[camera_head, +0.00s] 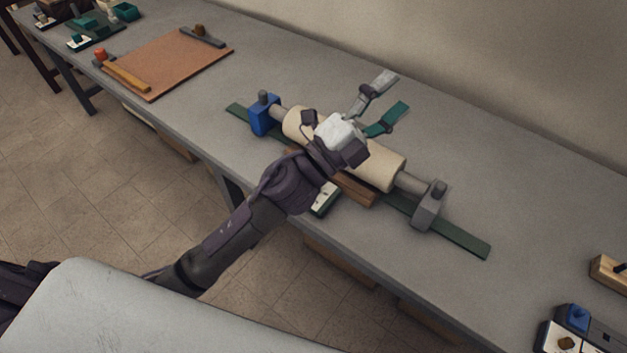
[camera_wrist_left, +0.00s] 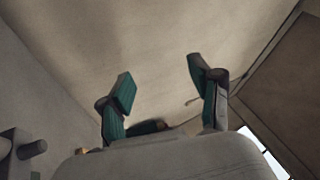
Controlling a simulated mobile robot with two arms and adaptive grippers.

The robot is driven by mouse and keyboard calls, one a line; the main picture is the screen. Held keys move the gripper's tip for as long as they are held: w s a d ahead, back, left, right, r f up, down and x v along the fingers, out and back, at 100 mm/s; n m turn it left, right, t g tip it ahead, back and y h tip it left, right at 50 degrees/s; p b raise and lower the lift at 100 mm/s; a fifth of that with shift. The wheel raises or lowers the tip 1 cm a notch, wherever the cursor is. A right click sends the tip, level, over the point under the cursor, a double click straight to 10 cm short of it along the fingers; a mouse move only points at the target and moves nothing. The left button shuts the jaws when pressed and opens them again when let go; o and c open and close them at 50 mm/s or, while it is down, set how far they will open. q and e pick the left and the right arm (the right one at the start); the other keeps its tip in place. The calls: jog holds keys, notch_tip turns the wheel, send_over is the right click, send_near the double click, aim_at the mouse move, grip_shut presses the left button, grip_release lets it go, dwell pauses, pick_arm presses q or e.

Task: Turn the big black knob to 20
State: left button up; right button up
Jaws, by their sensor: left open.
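My left gripper (camera_head: 394,93) reaches across a lathe-like device, with its two fingers spread apart and empty, pointing toward the back wall. The fingers with teal pads also show in the left wrist view (camera_wrist_left: 160,82), with nothing between them. I cannot make out a big black knob with a scale. A white and green panel (camera_head: 325,198) on the front side of the lathe is largely hidden by my left arm. At the lower right, a cut-off panel carries a small dark knob (camera_head: 566,343). My right gripper is not in view.
The lathe has a green rail (camera_head: 465,243), a cream cylinder (camera_head: 383,172), a blue block (camera_head: 263,117) and a grey end block (camera_head: 429,207). A brown board (camera_head: 165,65) lies farther left. The grey table (camera_head: 520,190) is clear behind and right of the lathe.

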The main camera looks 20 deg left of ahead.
pick_arm(q)
jog(key=s+d+m+g+h, duration=0.6)
jog(key=d+m+g, duration=0.3)
jog(key=m+g, duration=0.65)
notch_tip(320, 180, down, 7)
jog(key=s+m+g+y, duration=0.2)
jog(key=m+g+y, duration=0.2)
jog(key=m+y, duration=0.45)
jog(key=w+a+f+m+t+y, duration=0.1)
jog(key=w+a+f+y, duration=0.2)
jog(key=a, duration=0.4)
jog(key=w+a+f+m+y, duration=0.1)
jog(key=w+a+y, duration=0.1)
jog(key=a+y, duration=0.4)
jog(key=w+a+f+m+t+y, duration=0.1)
jog(key=w+a+f+y, duration=0.2)
jog(key=a, duration=0.5)
jog(key=shift+g+y, duration=0.25)
notch_tip(320, 180, down, 12)
jog(key=shift+a+f+p, duration=0.1)
jog(key=shift+p, duration=0.6)
